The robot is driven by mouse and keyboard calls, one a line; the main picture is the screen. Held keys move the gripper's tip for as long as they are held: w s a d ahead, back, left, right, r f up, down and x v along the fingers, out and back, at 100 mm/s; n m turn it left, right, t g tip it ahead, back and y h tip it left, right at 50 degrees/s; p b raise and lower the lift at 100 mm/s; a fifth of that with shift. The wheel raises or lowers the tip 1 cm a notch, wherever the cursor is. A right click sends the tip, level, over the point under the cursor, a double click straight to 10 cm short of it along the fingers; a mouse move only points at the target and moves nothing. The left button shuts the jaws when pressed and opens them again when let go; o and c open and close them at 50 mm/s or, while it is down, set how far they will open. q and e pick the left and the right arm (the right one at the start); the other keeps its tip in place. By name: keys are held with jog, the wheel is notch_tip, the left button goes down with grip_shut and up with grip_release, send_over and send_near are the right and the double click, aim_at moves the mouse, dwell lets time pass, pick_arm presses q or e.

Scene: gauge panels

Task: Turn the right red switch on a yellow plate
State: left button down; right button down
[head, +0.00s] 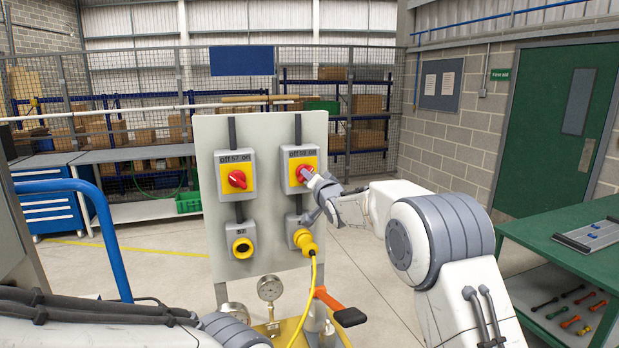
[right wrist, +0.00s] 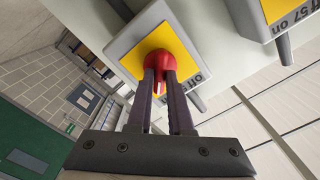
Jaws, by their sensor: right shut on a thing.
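The grey panel (head: 266,127) carries two red switches on yellow plates. The right red switch (head: 302,175) is on the right yellow plate (head: 296,161) and is partly covered by my right gripper (head: 311,180). In the right wrist view the red switch (right wrist: 165,60) sits between the two dark fingers of my right gripper (right wrist: 161,80), which are shut on it, in front of its yellow plate (right wrist: 131,45). The left red switch (head: 237,179) is on its own yellow plate, with its handle tilted. My left gripper is not in view; part of my left arm shows at lower left.
Below the switches are a yellow socket (head: 243,248) and a yellow plug (head: 305,241) with a hanging cable. A pressure gauge (head: 270,288) and an orange lever with a black grip (head: 340,309) stand below the panel. A green bench (head: 560,232) is at right.

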dwell(0.4)
jog(key=c, duration=0.8)
grip_release()
jog(key=b+v, duration=0.5)
jog(key=v, duration=0.5)
jog(key=shift+s+d+b, duration=0.1)
jog(key=shift+s+b, duration=0.15)
jog(key=shift+b, duration=0.05)
